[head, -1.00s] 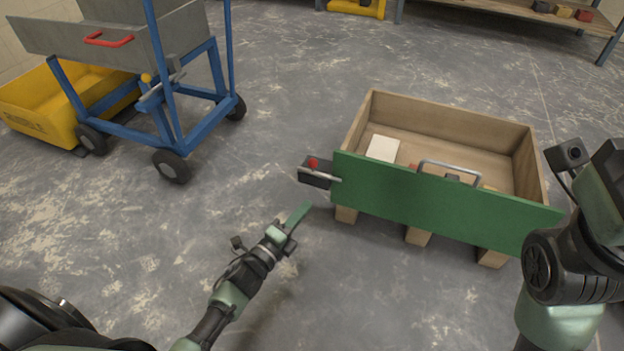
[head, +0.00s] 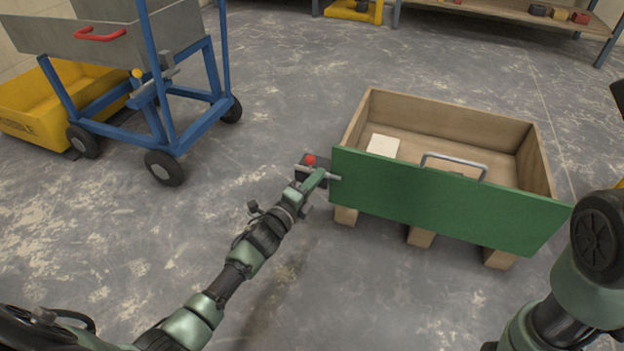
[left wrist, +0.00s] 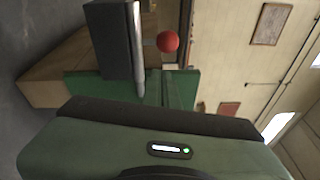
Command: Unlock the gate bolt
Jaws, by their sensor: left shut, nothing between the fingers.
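The green gate panel (head: 440,203) closes the front of a wooden crate. At its left end is a bolt: a dark block (head: 306,182), a grey rod (head: 331,177) reaching to the green panel, and a red knob (head: 310,159). My left gripper (head: 317,178) is shut and empty, its tip at the bolt just below the red knob. Whether it touches is unclear. In the left wrist view, the dark block (left wrist: 107,40), the rod (left wrist: 137,50) and the red knob (left wrist: 168,42) show close beyond the gripper. My right gripper is out of view; only its arm shows.
A blue-framed cart (head: 185,118) with a grey bin and a yellow-knobbed lever stands at the left, with a yellow tub (head: 30,118) behind it. The wooden crate (head: 450,115) holds a pale block (head: 383,146). A shelf (head: 500,10) is at the back. Floor between is clear.

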